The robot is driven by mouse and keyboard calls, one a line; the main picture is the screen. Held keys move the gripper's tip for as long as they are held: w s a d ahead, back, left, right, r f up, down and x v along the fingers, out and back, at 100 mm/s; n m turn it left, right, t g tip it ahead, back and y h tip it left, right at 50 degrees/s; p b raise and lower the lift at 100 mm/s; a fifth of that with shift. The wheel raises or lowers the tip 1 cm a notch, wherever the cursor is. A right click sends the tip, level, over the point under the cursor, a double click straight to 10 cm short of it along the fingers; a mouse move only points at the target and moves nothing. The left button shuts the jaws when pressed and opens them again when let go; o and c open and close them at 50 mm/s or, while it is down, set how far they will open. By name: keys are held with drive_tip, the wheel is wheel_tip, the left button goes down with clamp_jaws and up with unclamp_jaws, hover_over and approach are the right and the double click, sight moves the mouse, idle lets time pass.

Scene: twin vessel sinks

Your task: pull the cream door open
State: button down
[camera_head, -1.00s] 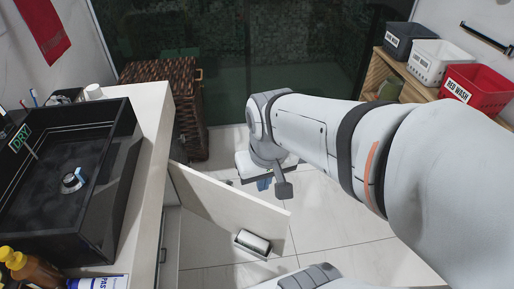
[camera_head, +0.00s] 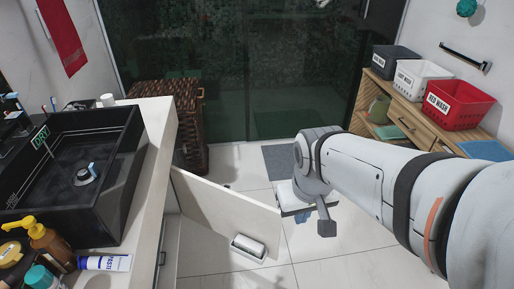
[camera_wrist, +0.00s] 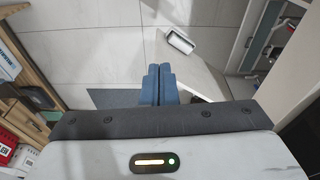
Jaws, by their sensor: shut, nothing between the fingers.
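The cream door (camera_head: 215,212) stands swung out from the cabinet under the counter, open at a wide angle. A small holder with a pale roll (camera_head: 248,246) is on its face near the lower free end. The door (camera_wrist: 205,72) and the roll (camera_wrist: 180,41) also show in the wrist view. My gripper (camera_head: 302,218) is just beyond the door's free edge, partly hidden by my wrist. In the wrist view, the blue fingers of my gripper (camera_wrist: 159,84) are shut together with nothing between them, left of the door. Contact with the door cannot be told.
The counter (camera_head: 150,150) with a black sink (camera_head: 105,195) is on the left. A wicker basket (camera_head: 185,130) stands behind the door. A wooden shelf (camera_head: 400,115) with bins is at the right. Tiled floor (camera_head: 240,165) is clear around the door.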

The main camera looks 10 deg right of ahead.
drive_tip(key=w+a+f+n+h+b, duration=0.1)
drive_tip(key=w+f+n+b, duration=0.35)
drive_tip(key=f+n, duration=0.3)
drive_tip(key=w+a+f+n+h+b, duration=0.1)
drive_tip(key=w+f+n+b, duration=0.3)
drive_tip(key=f+n+b, duration=0.3)
drive_tip(key=n+t+b, duration=0.2)
drive_tip(key=n+b, duration=0.3)
drive_tip(key=n, duration=0.8)
approach(273, 222)
drive_tip(key=s+a+r, duration=0.3)
drive_tip(key=s, duration=0.2)
drive_tip(key=shift+n, duration=0.25)
drive_tip(key=shift+w+d+f+b, duration=0.7)
drive_tip(key=shift+w+f+b, duration=0.35)
drive_tip(key=shift+f, duration=0.45)
drive_tip(key=shift+w+d+f+b, duration=0.7)
drive_tip(key=shift+w+f+b, duration=0.3)
drive_tip(key=shift+f, duration=0.45)
drive_tip(key=shift+w+d+f+b, duration=0.85)
drive_tip(key=shift+f+b, duration=0.3)
drive_tip(key=shift+f, duration=0.35)
drive_tip(key=shift+a, duration=0.1)
